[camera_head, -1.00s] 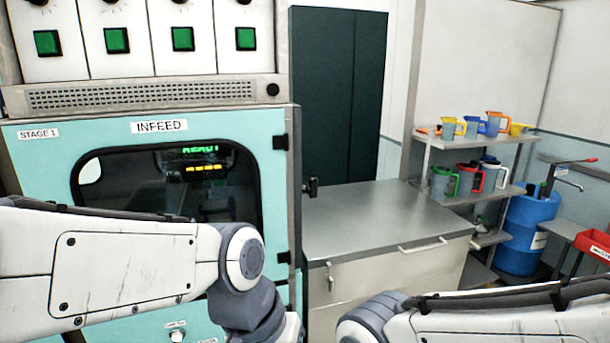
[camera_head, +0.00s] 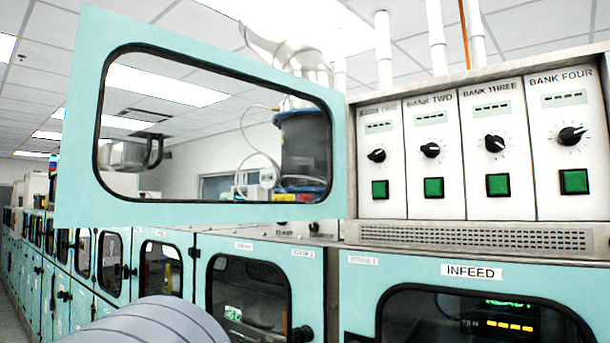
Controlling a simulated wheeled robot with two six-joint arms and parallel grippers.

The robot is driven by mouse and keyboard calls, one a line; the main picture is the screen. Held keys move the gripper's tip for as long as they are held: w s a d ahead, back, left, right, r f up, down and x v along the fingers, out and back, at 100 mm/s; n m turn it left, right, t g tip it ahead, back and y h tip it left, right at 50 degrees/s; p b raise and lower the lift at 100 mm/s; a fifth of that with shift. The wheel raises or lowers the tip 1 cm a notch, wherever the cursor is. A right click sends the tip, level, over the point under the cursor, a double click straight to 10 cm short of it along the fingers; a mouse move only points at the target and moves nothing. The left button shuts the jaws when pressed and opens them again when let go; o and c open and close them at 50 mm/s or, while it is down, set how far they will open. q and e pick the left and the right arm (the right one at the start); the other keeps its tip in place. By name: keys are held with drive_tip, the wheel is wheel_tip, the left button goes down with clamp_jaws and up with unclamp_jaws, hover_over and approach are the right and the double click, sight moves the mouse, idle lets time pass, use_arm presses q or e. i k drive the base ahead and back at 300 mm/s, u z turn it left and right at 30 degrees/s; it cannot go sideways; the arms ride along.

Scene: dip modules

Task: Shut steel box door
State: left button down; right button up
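A teal door panel (camera_head: 210,205) with a large rounded window (camera_head: 215,130) stands swung out at the upper left. Its right edge is beside the white control panel, and the room shows through the window. I cannot tell from this view which box it belongs to or how it is hinged. Neither of my grippers is in view. Only a grey, rounded part of my own arm shows at the bottom left.
The control panel (camera_head: 465,150) with dials and green buttons is at the right, above the INFEED cabinet (camera_head: 470,271). A row of teal cabinets (camera_head: 200,235) with dark windows runs back to the left. Some floor (camera_head: 32,325) is clear at the lower left.

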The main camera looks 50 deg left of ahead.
sight(83, 200)
drive_tip(key=z, duration=2.6)
drive_tip(key=k, duration=2.35)
drive_tip(key=u, duration=0.75)
drive_tip(key=k, duration=0.8)
drive_tip(key=z, duration=0.05)
